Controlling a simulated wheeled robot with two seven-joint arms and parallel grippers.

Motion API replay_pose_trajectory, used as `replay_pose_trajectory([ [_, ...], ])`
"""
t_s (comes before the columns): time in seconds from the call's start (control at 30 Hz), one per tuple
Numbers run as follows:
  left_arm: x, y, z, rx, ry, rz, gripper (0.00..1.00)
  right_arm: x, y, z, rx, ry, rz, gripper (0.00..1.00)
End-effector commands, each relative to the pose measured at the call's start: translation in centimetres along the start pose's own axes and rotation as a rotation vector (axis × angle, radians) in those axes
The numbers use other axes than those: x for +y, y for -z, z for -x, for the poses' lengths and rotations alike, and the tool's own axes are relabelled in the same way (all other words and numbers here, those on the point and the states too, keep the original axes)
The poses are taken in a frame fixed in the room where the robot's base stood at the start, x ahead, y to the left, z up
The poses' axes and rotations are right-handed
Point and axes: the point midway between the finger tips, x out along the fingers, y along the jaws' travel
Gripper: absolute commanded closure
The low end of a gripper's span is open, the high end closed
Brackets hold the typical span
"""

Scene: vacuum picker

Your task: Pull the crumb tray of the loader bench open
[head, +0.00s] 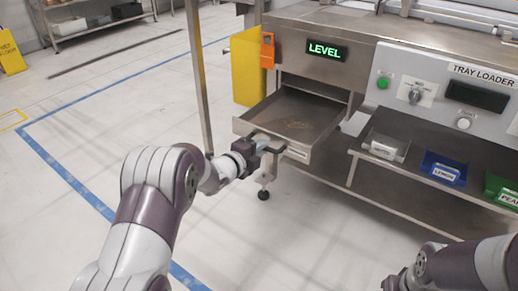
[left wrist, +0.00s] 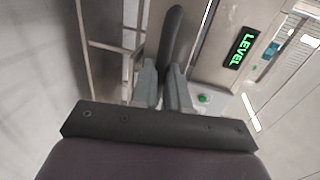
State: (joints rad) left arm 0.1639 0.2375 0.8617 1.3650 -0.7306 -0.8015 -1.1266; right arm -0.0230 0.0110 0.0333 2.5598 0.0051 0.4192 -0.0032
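The crumb tray (head: 300,112) is a shallow steel drawer standing well out from the front of the loader bench (head: 355,35), with brownish crumbs on its floor. A dark handle runs along its front. My left gripper (head: 262,147) is at that handle. In the left wrist view the two grey fingers (left wrist: 161,88) lie on either side of the dark handle bar (left wrist: 172,38), close against it. My right arm shows at the lower right of the head view, but its fingertips cannot be made out.
A green "LEVEL" display (head: 325,50) is above the tray. Silver, blue (head: 444,168) and green (head: 501,189) bins sit on the shelf at right. The floor in front of the tray is clear.

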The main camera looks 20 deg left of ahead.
Motion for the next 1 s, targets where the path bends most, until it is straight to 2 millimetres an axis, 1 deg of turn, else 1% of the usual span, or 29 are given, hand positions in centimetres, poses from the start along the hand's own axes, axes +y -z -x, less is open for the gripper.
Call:
replay_pose_trajectory([
  [0.03,0.0,0.0,0.0,0.001,-0.001,0.0,0.76,0.0,0.0,0.0,0.0,0.0,0.0,0.57],
  [0.07,0.0,0.0,0.0,0.001,0.0,0.0,0.66,0.0,0.0,0.0,0.0,0.0,0.0,0.57],
  [0.1,0.0,0.0,0.0,0.001,-0.001,0.0,0.6,0.0,0.0,0.0,0.0,0.0,0.0,0.57],
  [0.37,0.0,0.0,0.1,0.0,-0.001,0.0,0.6,0.0,0.0,0.1,0.0,0.0,0.0,0.57],
  [0.43,-0.1,0.0,0.6,0.0,-0.002,0.0,0.6,0.0,0.0,0.4,0.0,0.0,0.0,0.57],
  [0.47,-0.2,0.0,1.0,0.0,-0.001,0.0,0.6,0.0,0.1,0.7,0.0,0.0,0.0,0.57],
  [0.57,-0.6,-0.1,3.4,-0.002,-0.002,0.002,0.6,0.0,0.2,1.9,0.0,0.0,0.0,0.57],
  [0.7,-0.7,-0.1,7.4,-0.003,-0.002,0.002,0.6,0.0,0.4,3.6,0.0,0.0,0.0,0.57],
  [0.8,-0.5,-0.1,9.8,-0.002,-0.003,0.002,0.6,0.0,0.5,4.5,0.0,0.0,0.0,0.57],
  [0.9,-0.3,0.0,11.5,-0.001,-0.001,0.0,0.6,0.0,0.6,5.0,0.0,0.0,0.0,0.57],
  [1.0,-0.1,0.0,12.4,-0.001,-0.001,0.001,0.6,0.0,0.6,5.1,0.0,0.0,0.0,0.57],
])
